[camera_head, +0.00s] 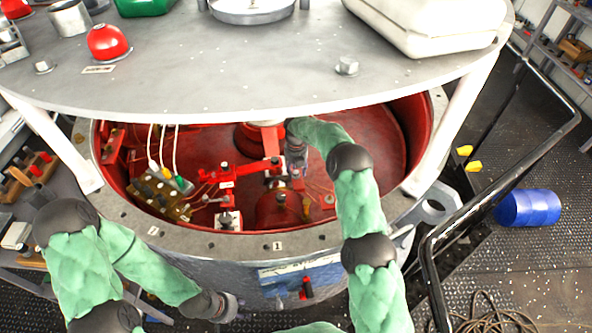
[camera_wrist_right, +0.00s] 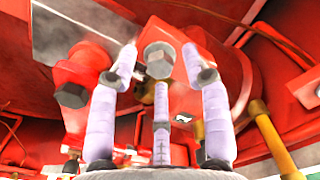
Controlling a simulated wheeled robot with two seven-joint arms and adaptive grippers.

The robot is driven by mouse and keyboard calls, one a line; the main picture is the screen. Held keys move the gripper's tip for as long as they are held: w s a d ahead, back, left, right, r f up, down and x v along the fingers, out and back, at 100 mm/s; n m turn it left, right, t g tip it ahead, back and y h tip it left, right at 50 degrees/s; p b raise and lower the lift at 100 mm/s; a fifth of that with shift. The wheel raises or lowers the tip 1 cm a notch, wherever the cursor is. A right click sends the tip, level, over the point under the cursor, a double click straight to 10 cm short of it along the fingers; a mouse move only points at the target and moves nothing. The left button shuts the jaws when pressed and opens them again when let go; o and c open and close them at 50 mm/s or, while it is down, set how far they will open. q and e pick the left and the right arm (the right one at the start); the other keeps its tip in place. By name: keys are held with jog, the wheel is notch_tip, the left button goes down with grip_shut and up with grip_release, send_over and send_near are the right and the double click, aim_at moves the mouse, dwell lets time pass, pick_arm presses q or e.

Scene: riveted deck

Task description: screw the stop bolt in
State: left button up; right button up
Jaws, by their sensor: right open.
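A grey hex bolt head (camera_wrist_right: 158,60), seemingly the stop bolt, shows between my right gripper's fingertips in the right wrist view. It sits at a red block; how deep its thread goes is hidden. My right gripper (camera_wrist_right: 161,70) has lilac-white fingers spread around the head, with gaps visible at the sides. In the head view my right gripper (camera_head: 297,158) reaches into the red-lined well and is partly hidden by my arm. My left gripper (camera_head: 230,306) is low, outside the well's front rim; its fingers are not clear.
A second hex bolt (camera_wrist_right: 71,95) sits left of the fingers on a red fitting. A yellow rod (camera_wrist_right: 272,140) stands to the right. Red linkages (camera_head: 228,175) and a brown terminal block (camera_head: 160,195) with cables fill the well's left. A grey round tabletop (camera_head: 230,80) overhangs the well.

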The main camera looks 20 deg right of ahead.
grip_shut()
